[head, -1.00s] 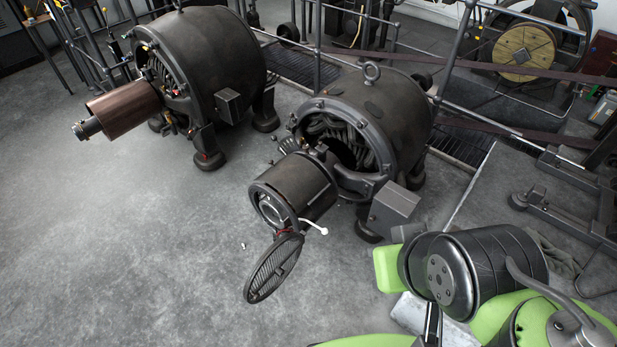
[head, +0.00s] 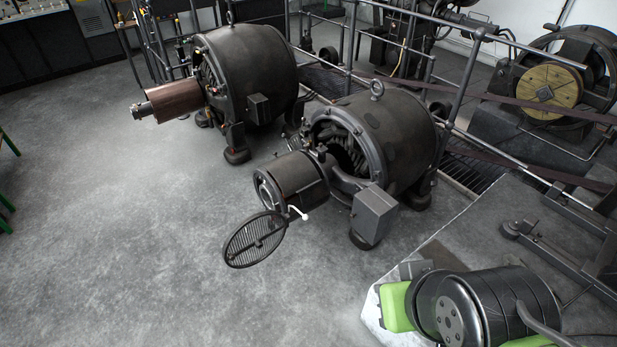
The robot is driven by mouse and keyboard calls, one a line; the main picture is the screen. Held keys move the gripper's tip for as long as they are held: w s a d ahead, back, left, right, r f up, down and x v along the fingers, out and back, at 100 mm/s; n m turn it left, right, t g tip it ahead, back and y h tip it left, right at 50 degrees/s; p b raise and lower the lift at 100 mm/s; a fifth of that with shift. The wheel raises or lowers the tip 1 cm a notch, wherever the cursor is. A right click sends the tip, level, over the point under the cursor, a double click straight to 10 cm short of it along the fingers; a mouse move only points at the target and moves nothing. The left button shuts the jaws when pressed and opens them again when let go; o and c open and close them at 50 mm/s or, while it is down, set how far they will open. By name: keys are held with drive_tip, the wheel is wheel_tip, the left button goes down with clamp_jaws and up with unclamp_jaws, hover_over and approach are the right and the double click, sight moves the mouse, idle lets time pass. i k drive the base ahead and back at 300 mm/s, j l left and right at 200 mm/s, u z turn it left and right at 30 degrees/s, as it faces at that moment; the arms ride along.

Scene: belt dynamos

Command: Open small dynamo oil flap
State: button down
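The nearer dark dynamo (head: 390,140) stands in the middle, with a lifting ring on top and an open end toward the left front. A dark cylinder (head: 300,180) sticks out of that end. A round slatted disc (head: 255,240) stands tilted at the cylinder's front, with a small white handle (head: 298,212) beside it. A grey box (head: 375,215) sits on the dynamo's front side. I cannot make out which small part is the oil flap, or whether it is open. My gripper is out of view.
A second dynamo (head: 245,70) with a copper-coloured cylinder (head: 175,100) stands behind to the left. Metal railings (head: 465,75) and a belt wheel (head: 548,87) are at the back right. The concrete floor (head: 130,240) at the left and front is clear.

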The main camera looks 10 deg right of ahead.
sight(321, 148)
drive_tip(key=i+j+u, duration=0.25)
drive_tip(key=j+u, duration=0.15)
drive_tip(key=j, duration=0.2)
drive_tip(key=i+j+u, duration=0.4)
drive_tip(key=j, duration=0.15)
drive_tip(key=i+j+u, duration=0.25)
drive_tip(key=j+u, duration=0.15)
drive_tip(key=i+j+u, duration=0.4)
drive_tip(key=i+z, duration=0.2)
drive_tip(key=i, duration=0.35)
drive_tip(key=i+j+z, duration=0.15)
drive_tip(key=i, duration=0.45)
drive_tip(key=i+l+z, duration=0.3)
drive_tip(key=i+z, duration=0.2)
drive_tip(key=i+l+z, duration=0.1)
drive_tip(key=i+z, duration=0.4)
drive_tip(key=i+j+z, duration=0.1)
drive_tip(key=i+z, duration=0.4)
drive_tip(key=i+j+z, duration=0.25)
drive_tip(key=i+z, duration=0.2)
drive_tip(key=i+l+z, duration=0.25)
drive_tip(key=i+z, duration=0.25)
drive_tip(key=i, duration=0.15)
drive_tip(key=i+z, duration=0.5)
drive_tip(key=i+j+z, duration=0.3)
drive_tip(key=i+z, duration=0.15)
drive_tip(key=i, duration=0.3)
